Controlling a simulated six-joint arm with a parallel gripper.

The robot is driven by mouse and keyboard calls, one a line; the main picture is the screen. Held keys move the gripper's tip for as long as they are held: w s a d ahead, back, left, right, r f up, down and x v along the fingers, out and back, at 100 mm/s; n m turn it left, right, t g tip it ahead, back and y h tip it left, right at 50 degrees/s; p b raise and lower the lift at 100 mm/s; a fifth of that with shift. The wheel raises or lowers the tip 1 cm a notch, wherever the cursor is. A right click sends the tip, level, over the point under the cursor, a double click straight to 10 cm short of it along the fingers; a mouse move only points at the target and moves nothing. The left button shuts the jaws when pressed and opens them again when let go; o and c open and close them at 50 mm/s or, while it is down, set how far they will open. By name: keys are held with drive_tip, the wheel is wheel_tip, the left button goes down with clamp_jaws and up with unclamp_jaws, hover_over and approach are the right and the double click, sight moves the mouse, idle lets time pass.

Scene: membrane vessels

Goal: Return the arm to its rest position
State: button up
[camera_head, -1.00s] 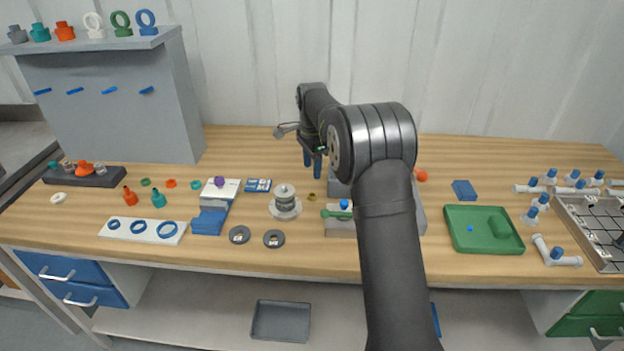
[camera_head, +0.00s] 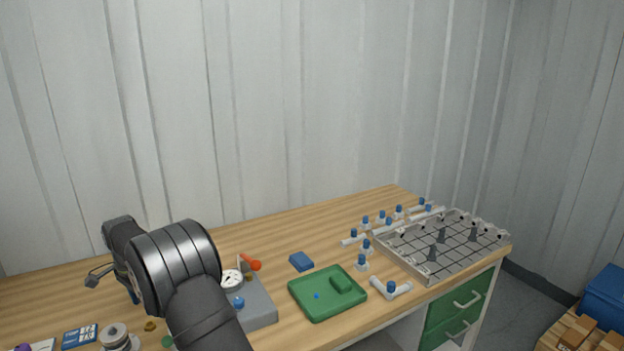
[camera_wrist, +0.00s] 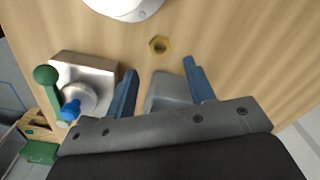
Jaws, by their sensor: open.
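My gripper (camera_wrist: 161,82) is open and empty in the wrist view, its two blue fingers spread apart. It hangs above the wooden bench (camera_wrist: 230,50), pointing down. A brass hex nut (camera_wrist: 160,45) lies on the wood just beyond the fingertips. A grey block shows between the fingers, lower in the picture. In the head view my arm stands at the lower left, and its links partly hide the gripper. The nut (camera_head: 150,326) also shows there, below the gripper.
Farther right are a blue block (camera_head: 301,262), a green tray (camera_head: 328,312), white-and-blue fittings and a gridded rack (camera_head: 405,262). The bench's back strip is clear.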

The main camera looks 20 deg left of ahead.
wheel_tip(320, 180, down, 7)
drive_tip(key=shift+f, duration=0.1)
drive_tip(key=shift+r, duration=2.1)
